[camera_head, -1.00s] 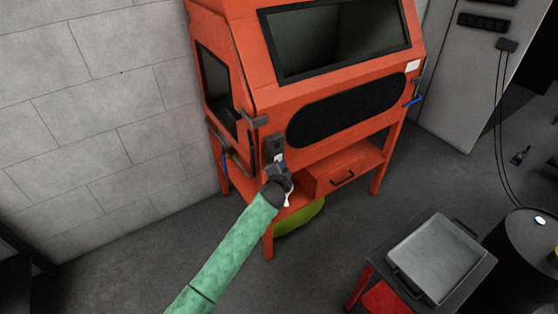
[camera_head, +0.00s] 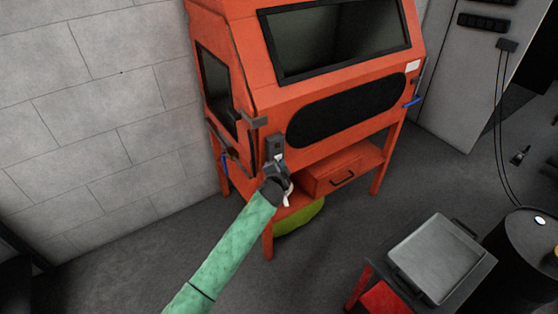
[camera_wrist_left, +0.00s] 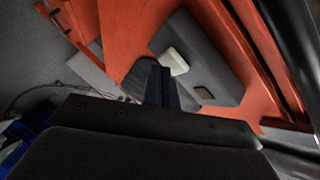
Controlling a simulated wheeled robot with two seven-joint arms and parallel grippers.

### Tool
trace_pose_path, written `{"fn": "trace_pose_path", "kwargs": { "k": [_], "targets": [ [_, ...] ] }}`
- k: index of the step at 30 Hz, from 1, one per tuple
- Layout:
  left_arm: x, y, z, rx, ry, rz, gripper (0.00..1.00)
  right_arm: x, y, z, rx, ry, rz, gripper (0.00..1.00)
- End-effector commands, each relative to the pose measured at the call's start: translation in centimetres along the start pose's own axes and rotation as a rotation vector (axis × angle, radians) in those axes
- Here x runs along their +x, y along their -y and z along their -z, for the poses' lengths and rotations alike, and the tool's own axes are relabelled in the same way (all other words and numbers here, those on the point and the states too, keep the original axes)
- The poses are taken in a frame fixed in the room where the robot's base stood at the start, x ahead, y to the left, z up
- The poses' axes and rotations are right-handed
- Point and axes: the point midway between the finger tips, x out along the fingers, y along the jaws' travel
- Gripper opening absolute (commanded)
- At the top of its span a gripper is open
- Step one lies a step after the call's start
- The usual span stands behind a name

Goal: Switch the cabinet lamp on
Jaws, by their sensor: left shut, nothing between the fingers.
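The orange cabinet (camera_head: 270,98) stands by the wall, its window (camera_head: 335,40) dark. A dark grey switch box (camera_head: 274,145) is on the front of the cabinet, at its lower left. In the left wrist view the switch box (camera_wrist_left: 215,62) carries a pale rocker (camera_wrist_left: 174,61) and a small brownish one (camera_wrist_left: 203,92). My left gripper (camera_head: 277,164) is shut and empty, just below and in front of the box. Its fingers (camera_wrist_left: 160,84) overlap the box in the wrist view, close to the pale rocker; I cannot tell whether they touch. My right gripper is not in view.
A drawer (camera_head: 335,176) and a green sack (camera_head: 300,217) are under the cabinet. A dark bracket (camera_head: 254,122) sticks out left of the switch box. A cart with a grey tray (camera_head: 438,258) and a black drum (camera_head: 525,262) stand at the lower right.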

Motion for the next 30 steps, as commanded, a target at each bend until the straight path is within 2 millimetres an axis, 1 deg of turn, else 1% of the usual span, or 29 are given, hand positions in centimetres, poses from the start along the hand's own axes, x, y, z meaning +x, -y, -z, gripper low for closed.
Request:
{"fn": "trace_pose_path", "kwargs": {
  "k": [9,21,30],
  "targets": [
    [0.1,0.0,0.0,0.000,0.000,0.000,0.00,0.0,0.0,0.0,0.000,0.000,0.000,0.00],
    [0.3,0.2,-0.2,0.000,0.000,0.000,0.00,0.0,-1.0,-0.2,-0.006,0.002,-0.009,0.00],
    [0.3,0.2,-0.2,0.000,0.000,0.000,0.00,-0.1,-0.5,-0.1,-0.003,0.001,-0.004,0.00]
  ]
}}
